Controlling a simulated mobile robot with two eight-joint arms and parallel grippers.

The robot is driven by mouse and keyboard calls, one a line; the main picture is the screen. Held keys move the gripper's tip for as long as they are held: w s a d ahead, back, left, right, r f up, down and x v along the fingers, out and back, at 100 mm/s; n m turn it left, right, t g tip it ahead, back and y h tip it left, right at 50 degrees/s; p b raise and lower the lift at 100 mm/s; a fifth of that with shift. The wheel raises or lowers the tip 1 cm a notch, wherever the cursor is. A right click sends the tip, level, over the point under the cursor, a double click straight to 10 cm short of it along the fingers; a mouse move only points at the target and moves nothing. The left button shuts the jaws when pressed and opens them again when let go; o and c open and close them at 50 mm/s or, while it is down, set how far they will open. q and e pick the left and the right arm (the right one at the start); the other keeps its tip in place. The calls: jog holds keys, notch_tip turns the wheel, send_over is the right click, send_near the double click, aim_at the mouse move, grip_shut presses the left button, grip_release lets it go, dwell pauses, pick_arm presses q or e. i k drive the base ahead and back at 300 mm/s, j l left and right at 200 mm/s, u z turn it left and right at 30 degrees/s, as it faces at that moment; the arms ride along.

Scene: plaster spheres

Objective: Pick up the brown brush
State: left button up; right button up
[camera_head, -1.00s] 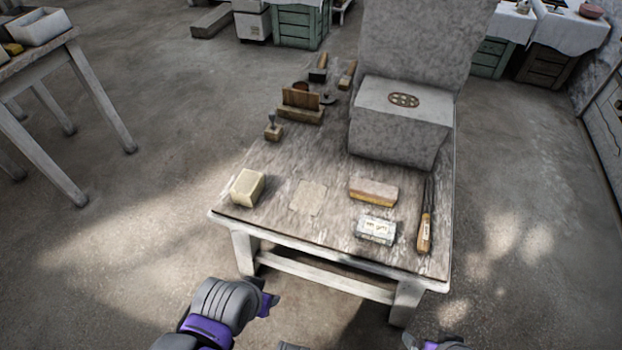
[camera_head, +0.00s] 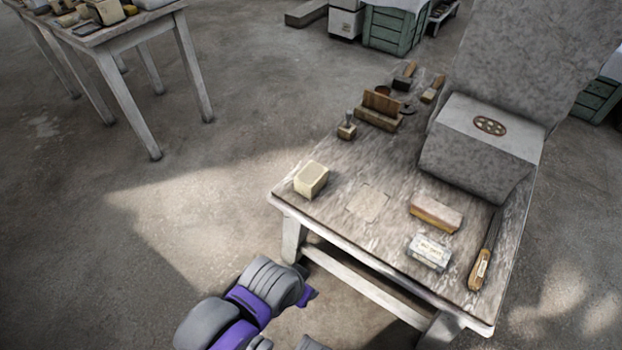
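The table (camera_head: 330,222) holds several tools, and I cannot tell for certain which one is the brown brush. A long tool with a brown wooden handle (camera_head: 480,268) and a dark upper part lies at the right front edge. Two small brush-like tools lie at the far end, one with a dark block (camera_head: 403,80) and one of plain brown wood (camera_head: 433,90). My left gripper (camera_head: 308,296) is low in front of the table, apart from everything on it, with only a purple tip showing. Its fingers are too hidden to read.
A cream block (camera_head: 311,180), a pink-brown block (camera_head: 436,214) and a pale labelled box (camera_head: 429,252) lie near the front. A wooden holder (camera_head: 379,112) and small stamp-like tool (camera_head: 347,128) stand at left rear.

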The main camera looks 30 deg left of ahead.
aim_at(444, 218)
jog(key=i+u, duration=0.25)
jog(key=u, duration=0.25)
jog(key=i+l+u, duration=0.1)
jog(key=i+u, duration=0.15)
jog(key=u, duration=0.25)
